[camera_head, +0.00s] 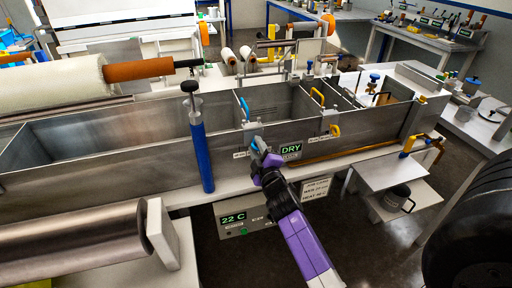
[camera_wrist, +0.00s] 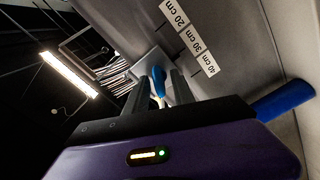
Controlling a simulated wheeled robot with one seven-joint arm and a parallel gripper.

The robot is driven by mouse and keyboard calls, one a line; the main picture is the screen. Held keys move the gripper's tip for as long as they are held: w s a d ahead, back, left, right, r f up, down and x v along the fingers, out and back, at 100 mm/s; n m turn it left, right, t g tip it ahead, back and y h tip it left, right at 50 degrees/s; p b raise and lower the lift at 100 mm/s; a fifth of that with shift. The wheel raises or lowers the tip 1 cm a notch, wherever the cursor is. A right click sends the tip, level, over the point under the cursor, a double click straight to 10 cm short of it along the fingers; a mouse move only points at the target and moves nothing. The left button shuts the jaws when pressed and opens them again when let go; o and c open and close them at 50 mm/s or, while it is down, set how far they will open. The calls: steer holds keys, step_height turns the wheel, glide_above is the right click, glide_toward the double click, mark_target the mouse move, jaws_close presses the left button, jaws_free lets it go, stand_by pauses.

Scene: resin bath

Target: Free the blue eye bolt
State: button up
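A steel bath trough (camera_head: 100,152) runs across the head view, with dividers across it. A blue eye bolt (camera_head: 258,143) is at the near wall, at the end of one divider. Another blue loop (camera_head: 244,107) stands at that divider's far end. My gripper (camera_head: 261,149) reaches up to the near blue bolt from the front. In the wrist view the blue eye bolt (camera_wrist: 159,80) lies between the two fingertips (camera_wrist: 161,82). I cannot tell whether the fingers press on it. The bolt's lower part is partly hidden by the fingers.
Yellow loops (camera_head: 334,130) mark another divider to the right. A blue upright cylinder (camera_head: 201,155) stands at the trough's front, left of my gripper. A metal roller (camera_head: 75,243) lies front left. A DRY display (camera_head: 291,149) is just right of my gripper.

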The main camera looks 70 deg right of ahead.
mark_target(258, 150)
steer(key=b+v, duration=0.2)
steer(key=v, duration=0.5)
steer(key=shift+s, duration=0.15)
steer(key=shift+a, duration=0.1)
stand_by(0.3)
steer(key=s+a+r+m+t+y, duration=0.1)
steer(key=s+a+m+t+y, duration=0.15)
steer(key=a, duration=0.85)
steer(key=s+a+r+m+t+y, duration=0.1)
steer(key=a+t+y, duration=0.25)
steer(key=a, duration=0.65)
steer(key=s+a+f+g+y, duration=0.2)
steer(key=s+a+y, duration=0.5)
steer(key=s+a, duration=0.7)
steer(key=shift+s+a+n+g+y, duration=0.25)
steer(key=shift+a+n+g+y, duration=0.15)
steer(key=shift+a, duration=0.35)
